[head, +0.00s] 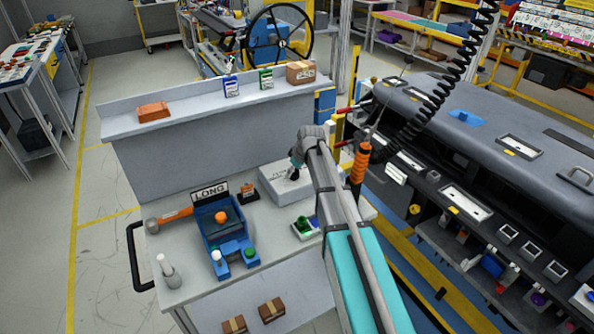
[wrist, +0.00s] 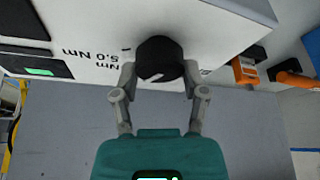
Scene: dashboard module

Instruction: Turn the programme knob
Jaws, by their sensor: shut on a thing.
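The programme knob (wrist: 158,56) is round and black, with a pale mark on its edge. It sits on a white box (wrist: 225,22) printed "5.0 Nm", which reads upside down in the wrist view. In the head view the white box (head: 273,181) stands on the grey bench, with the dark knob (head: 293,174) on top, partly hidden by my arm. My gripper (wrist: 160,76) is shut on the knob, one grey finger on each side. In the head view my gripper (head: 296,163) is small and reaches the box from above.
A blue fixture (head: 221,238) with an orange button and a "LONG" sign stands left on the bench. An orange-headed hammer (head: 172,216) lies beside it. A small unit with a green button (head: 303,223) is near my arm. A raised shelf (head: 205,107) runs behind. A dark dashboard (head: 500,150) is right.

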